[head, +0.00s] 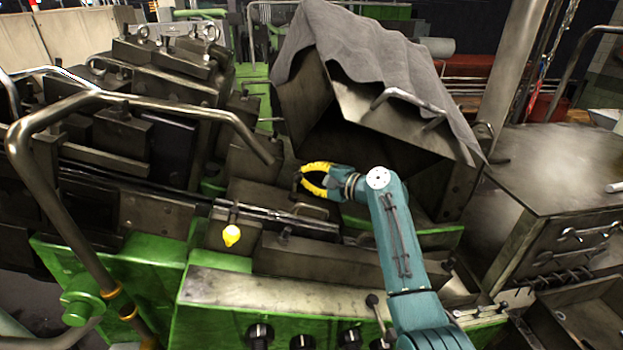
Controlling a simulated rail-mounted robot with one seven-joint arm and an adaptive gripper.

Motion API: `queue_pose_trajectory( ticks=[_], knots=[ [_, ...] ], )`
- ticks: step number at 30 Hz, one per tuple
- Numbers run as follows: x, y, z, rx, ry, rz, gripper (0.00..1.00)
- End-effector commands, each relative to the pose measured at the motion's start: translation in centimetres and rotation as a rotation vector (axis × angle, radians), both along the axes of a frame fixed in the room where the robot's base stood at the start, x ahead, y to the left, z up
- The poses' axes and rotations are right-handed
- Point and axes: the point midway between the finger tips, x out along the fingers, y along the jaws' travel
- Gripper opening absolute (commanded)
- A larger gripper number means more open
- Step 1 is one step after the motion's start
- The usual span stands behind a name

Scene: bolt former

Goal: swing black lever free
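My gripper (302,175) has yellow fingers and reaches left over the machine bed, in front of the hooded opening. Its fingers are apart with a dark gap between them, and no held object is clear. A small dark part shows at the fingertips, and I cannot tell whether it belongs to the gripper or the machine. A small lever with a dark knob (372,300) stands on the front panel, left of my forearm. I cannot tell which of these is the black lever.
A grey cloth-covered hood (375,60) rises behind the gripper. A bent metal rail (140,102) crosses the left side. Black knobs (260,333) line the panel. A metal cabinet (545,190) stands right.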

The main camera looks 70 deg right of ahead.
Motion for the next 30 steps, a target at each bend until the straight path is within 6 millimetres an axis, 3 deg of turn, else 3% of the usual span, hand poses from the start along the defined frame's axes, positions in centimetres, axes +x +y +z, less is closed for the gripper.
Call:
queue_pose_trajectory(
  ticks=[12,30],
  knots=[
    [0.86,0.03,0.36,0.000,0.000,0.000,0.00],
    [0.32,-0.47,0.37,0.000,-0.002,0.002,0.00]
  ],
)
